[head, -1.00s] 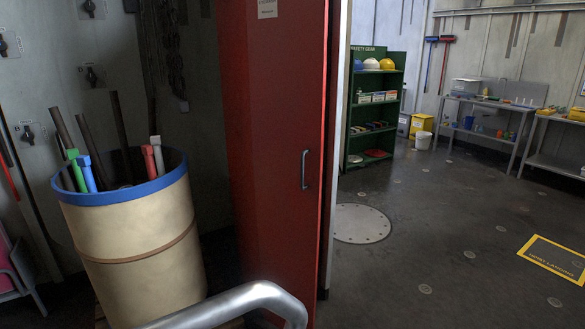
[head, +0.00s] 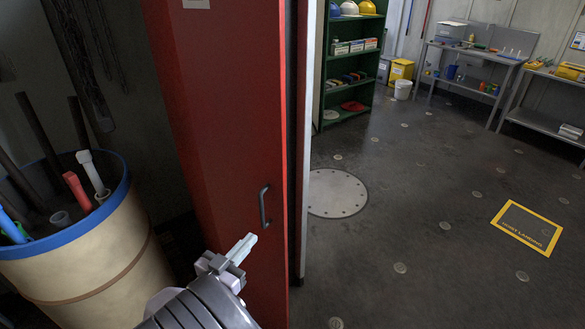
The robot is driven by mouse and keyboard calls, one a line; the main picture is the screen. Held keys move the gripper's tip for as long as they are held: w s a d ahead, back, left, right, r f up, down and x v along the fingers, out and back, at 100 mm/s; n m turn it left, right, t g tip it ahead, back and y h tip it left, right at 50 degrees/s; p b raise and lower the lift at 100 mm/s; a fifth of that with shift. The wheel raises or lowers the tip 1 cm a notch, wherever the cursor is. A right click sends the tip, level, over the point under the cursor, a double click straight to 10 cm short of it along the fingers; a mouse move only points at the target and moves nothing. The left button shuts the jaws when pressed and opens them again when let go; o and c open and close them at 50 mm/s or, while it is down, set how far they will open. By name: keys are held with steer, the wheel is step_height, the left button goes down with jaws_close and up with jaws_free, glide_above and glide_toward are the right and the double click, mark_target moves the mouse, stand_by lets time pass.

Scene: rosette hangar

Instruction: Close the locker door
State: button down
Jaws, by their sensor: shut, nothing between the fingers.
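The red locker door (head: 215,130) stands tall left of the middle in the head view, with a small white label (head: 196,3) at its top. A dark bar handle (head: 264,206) is fixed upright near its right edge. A dark gap runs along that edge, beside a pale upright panel (head: 305,140). I cannot tell how far the door stands from its frame. My gripper (head: 246,246) is shut and empty. It shows in front of the door's lower part, just left of and below the handle. Contact with the door cannot be made out.
A cream barrel (head: 85,265) with a blue rim, holding several rods and tools, stands left of the door. Open floor (head: 410,220) lies to the right, with a round plate (head: 335,193) and a yellow-framed floor sign (head: 527,228). A green shelf (head: 345,75) and benches stand behind.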

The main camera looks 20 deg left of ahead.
steer(key=b, duration=0.2)
glide_toward(282, 207)
steer(key=w, duration=0.7)
steer(key=shift+d+f, duration=0.15)
